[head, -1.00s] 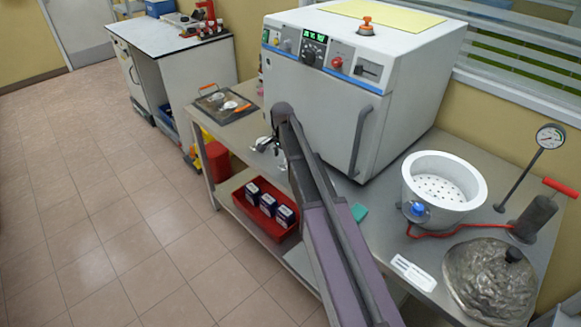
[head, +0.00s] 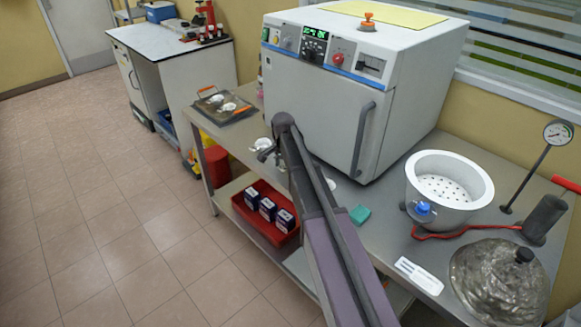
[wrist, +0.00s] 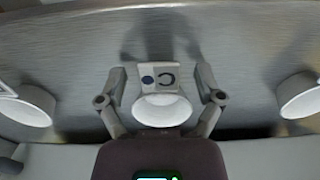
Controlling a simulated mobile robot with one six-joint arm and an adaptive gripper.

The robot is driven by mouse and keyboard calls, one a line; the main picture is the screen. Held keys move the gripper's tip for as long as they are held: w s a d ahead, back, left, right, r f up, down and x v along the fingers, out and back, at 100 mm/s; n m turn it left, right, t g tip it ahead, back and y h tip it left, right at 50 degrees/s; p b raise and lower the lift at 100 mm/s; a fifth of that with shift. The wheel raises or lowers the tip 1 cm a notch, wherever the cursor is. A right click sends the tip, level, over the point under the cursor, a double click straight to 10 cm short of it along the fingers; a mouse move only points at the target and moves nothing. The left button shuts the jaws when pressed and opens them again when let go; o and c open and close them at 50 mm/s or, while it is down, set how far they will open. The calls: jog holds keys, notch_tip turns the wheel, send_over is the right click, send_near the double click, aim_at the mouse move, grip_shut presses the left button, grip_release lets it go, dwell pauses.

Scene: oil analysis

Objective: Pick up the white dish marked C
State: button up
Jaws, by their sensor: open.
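A white dish (wrist: 162,109) sits at the centre of the wrist view. A pale tag (wrist: 158,77) with a dark C-shaped mark and a dark blue dot adjoins its far side. My gripper (wrist: 160,85) is open, with one finger on each side of this dish; I cannot tell whether either finger touches it. In the head view my gripper (head: 266,152) is small and partly behind my arm, beside a white dish (head: 262,143) at the bench's front edge.
Other white dishes stand left (wrist: 28,106) and right (wrist: 299,96) in the wrist view. The large white oven (head: 315,90) stands behind my gripper. A tray (head: 215,120) with white dishes lies to the left. A red bin (head: 262,225) is on the lower shelf.

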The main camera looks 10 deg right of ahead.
aim_at(284, 167)
grip_shut()
dwell(0.3)
jog(key=shift+r, duration=0.2)
notch_tip(284, 167, up, 4)
jog(key=p, duration=0.4)
jog(key=shift+f, duration=0.1)
jog(key=s+p, duration=0.1)
jog(key=s, duration=1.5)
jog(key=shift+r, duration=0.4)
